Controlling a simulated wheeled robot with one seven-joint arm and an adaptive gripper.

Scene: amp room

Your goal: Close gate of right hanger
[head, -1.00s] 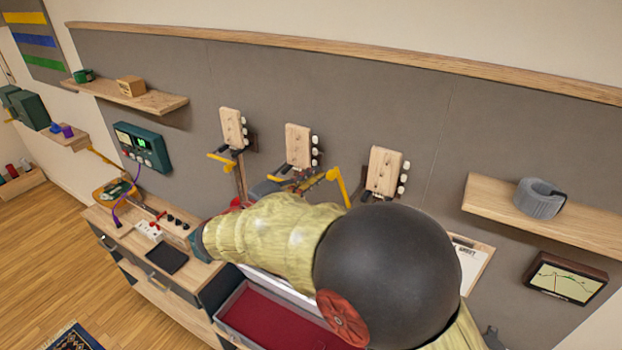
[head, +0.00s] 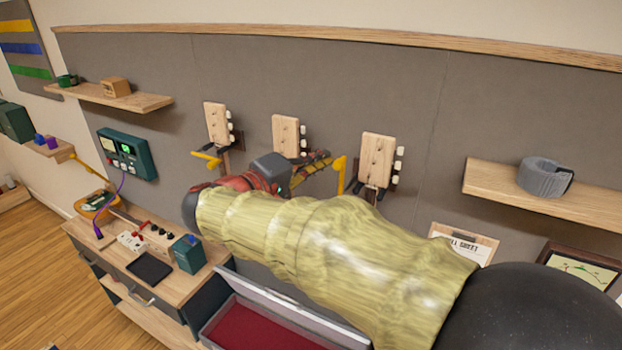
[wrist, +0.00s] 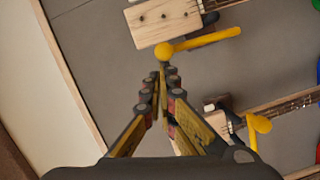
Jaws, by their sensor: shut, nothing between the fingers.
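The right hanger (head: 371,192) is a dark bracket on the grey wall, under the pale wooden headstock (head: 379,160) of the right instrument. Its yellow gate (head: 341,174) stands out to the left of the headstock, apart from it, so it looks open. In the wrist view the gate (wrist: 205,40) is a yellow bar with a rounded end beside the headstock (wrist: 165,22). My gripper (head: 328,160) is shut and empty. Its fingertips (wrist: 163,68) are right by the gate's rounded end; I cannot tell whether they touch.
The left headstock (head: 217,124) and middle headstock (head: 286,136) hang alongside; the left one has a yellow gate (head: 206,158). The middle hanger's gate shows in the wrist view (wrist: 259,130). A shelf (head: 490,186) with a grey roll (head: 543,177) is at right. An open red-lined case (head: 245,325) lies below.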

